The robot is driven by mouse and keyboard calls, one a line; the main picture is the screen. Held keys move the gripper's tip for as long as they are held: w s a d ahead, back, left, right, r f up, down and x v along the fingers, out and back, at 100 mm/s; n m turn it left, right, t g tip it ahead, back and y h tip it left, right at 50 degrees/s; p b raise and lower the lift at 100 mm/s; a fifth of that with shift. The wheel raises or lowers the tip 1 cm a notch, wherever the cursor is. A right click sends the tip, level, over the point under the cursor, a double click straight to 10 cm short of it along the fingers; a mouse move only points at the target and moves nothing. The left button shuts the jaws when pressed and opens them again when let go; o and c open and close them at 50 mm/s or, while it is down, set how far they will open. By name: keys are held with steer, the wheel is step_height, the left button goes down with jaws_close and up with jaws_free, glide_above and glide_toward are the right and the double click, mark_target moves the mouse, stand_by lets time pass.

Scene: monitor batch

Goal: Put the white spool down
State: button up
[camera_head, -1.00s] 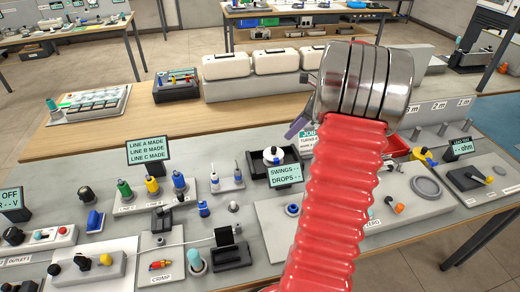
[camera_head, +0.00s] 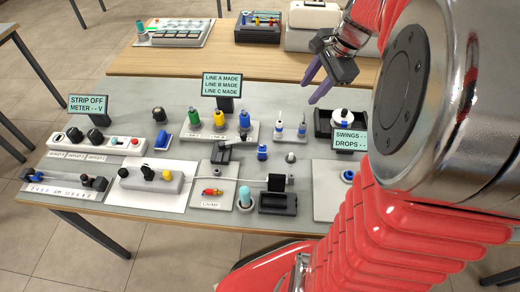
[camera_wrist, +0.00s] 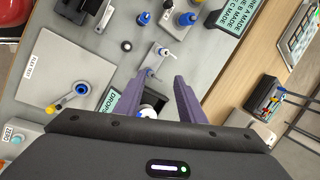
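The white spool (camera_head: 341,114) sits in a black tray (camera_head: 322,127) on the grey bench, behind the "SWINGS / DROPS" sign. In the wrist view the spool (camera_wrist: 148,111) shows partly, low between my fingers and cut off by the gripper body. My gripper (camera_head: 312,84) is above the bench, up and to the left of the spool in the head view, with its purple fingers apart and nothing between them. The open fingers also show in the wrist view (camera_wrist: 162,79). The spool is not in my grip.
A sign (camera_head: 222,85) stands behind a block of coloured plugs (camera_head: 218,130). The "SWINGS / DROPS" sign (camera_head: 350,140) stands just in front of the spool's tray. A black holder (camera_head: 278,204) and small fixtures crowd the bench. My arm hides the right side.

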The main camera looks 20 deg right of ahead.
steer(key=s+a+n, duration=0.7)
steer(key=a+n, duration=0.2)
steer(key=a, duration=0.1)
steer(key=s+a+n+t+h, duration=0.1)
steer(key=s+a+n, duration=0.6)
steer(key=a+n, duration=0.2)
steer(key=shift+s+a+r+n+t+h, duration=0.3)
steer(key=shift+a+r, duration=0.05)
steer(key=shift+a, duration=0.8)
steer(key=shift+c, duration=0.6)
